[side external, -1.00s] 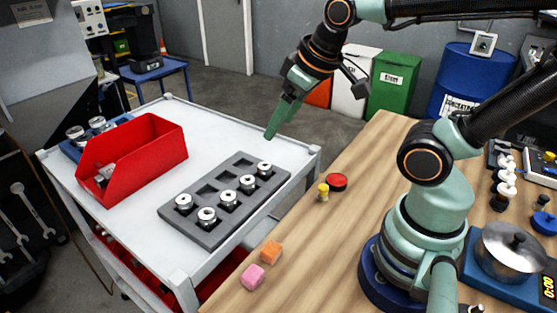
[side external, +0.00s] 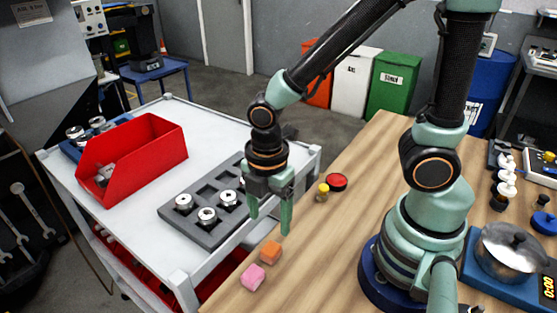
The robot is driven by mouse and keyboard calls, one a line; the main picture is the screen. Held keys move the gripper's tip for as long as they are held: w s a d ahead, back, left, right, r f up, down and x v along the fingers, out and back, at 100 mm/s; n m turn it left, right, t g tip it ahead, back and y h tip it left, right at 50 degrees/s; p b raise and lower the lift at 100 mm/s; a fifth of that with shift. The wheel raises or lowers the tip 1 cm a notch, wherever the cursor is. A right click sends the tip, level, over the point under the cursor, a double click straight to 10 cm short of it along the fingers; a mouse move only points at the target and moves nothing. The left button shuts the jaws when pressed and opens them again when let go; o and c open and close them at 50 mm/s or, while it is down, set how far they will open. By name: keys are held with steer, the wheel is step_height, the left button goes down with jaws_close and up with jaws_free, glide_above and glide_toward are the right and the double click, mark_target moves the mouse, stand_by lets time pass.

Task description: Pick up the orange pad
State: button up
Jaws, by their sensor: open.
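The orange pad (side external: 271,252) is a small block lying on the wooden table top near its left edge. A pink pad (side external: 253,278) lies just in front of it, to its lower left. My gripper (side external: 270,226) points down with its two green fingers apart and nothing between them. Its fingertips appear just above and behind the orange pad in the picture, apart from it. The exact height above the table is hard to tell.
A grey tray (side external: 183,223) with several metal parts stands on the white cart, left of my gripper and partly hidden by it. A red bin (side external: 150,160) stands farther left. A small yellow-topped piece (side external: 322,193) and a red round piece (side external: 337,182) stand behind on the wooden table.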

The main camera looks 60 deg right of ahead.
mark_target(270, 249)
steer(key=shift+f, duration=1.55)
steer(key=shift+s+a+f, duration=0.1)
steer(key=shift+a+f, duration=0.05)
steer(key=shift+f, duration=1.15)
steer(key=shift+s+a+f, duration=0.1)
steer(key=shift+f, duration=1.2)
jaws_close()
steer(key=shift+r, duration=0.15)
step_height(270, 249, up, 20)
